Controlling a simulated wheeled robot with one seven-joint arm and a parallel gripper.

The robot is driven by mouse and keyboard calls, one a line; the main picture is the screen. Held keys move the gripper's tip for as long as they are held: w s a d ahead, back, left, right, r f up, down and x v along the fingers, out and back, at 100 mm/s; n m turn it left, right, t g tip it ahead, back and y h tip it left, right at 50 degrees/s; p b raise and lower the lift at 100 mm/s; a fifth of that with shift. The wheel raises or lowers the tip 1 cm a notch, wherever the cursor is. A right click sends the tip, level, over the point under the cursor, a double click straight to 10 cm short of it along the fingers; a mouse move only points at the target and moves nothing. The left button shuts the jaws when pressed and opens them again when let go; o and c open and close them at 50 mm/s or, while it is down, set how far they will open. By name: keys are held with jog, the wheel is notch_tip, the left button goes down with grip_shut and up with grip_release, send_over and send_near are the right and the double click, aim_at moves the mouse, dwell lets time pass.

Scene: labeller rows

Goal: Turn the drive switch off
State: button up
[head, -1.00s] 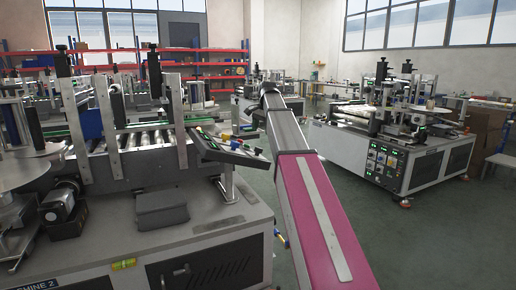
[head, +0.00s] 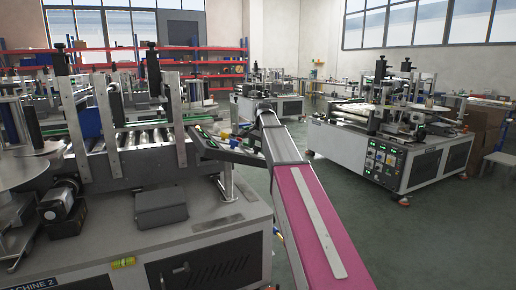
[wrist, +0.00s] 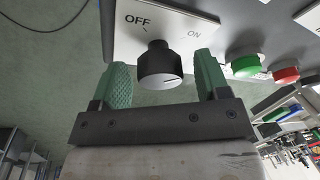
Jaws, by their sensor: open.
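The drive switch (wrist: 160,66) is a black rotary knob on a white plate (wrist: 180,30) marked OFF at left and ON at right in the wrist view. A thin pale line shows on the knob's near face, toward its lower right; I cannot tell surely which label it points to. My gripper (wrist: 163,84) is open, its green fingers on either side of the knob. Gaps show between knob and both fingers. In the head view, the tilted control panel (head: 222,149) is beside the rollers, and my arm's end hides the switch.
A green button (wrist: 245,66) and a red button (wrist: 286,75) sit right of the switch, near the right finger. The labelling machine's table (head: 190,232) is left of my arm. A second machine (head: 375,150) stands at right, with open floor (head: 400,245) in front.

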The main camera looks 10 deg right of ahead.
jog(key=c, duration=0.9)
jog(key=shift+c, duration=0.2)
jog(key=shift+n, duration=0.4)
jog(key=n+y, duration=0.1)
jog(key=n, duration=0.2)
jog(key=shift+n+t, duration=0.4)
jog(key=n+y, duration=0.1)
jog(key=n, duration=0.3)
jog(key=n+y, duration=0.1)
jog(key=n, duration=0.3)
jog(key=shift+d+n+y, duration=0.1)
jog(key=shift+n+y, duration=0.3)
jog(key=n+y, duration=0.1)
jog(key=n, duration=0.3)
jog(key=shift+g, duration=0.3)
jog(key=shift+n, duration=0.3)
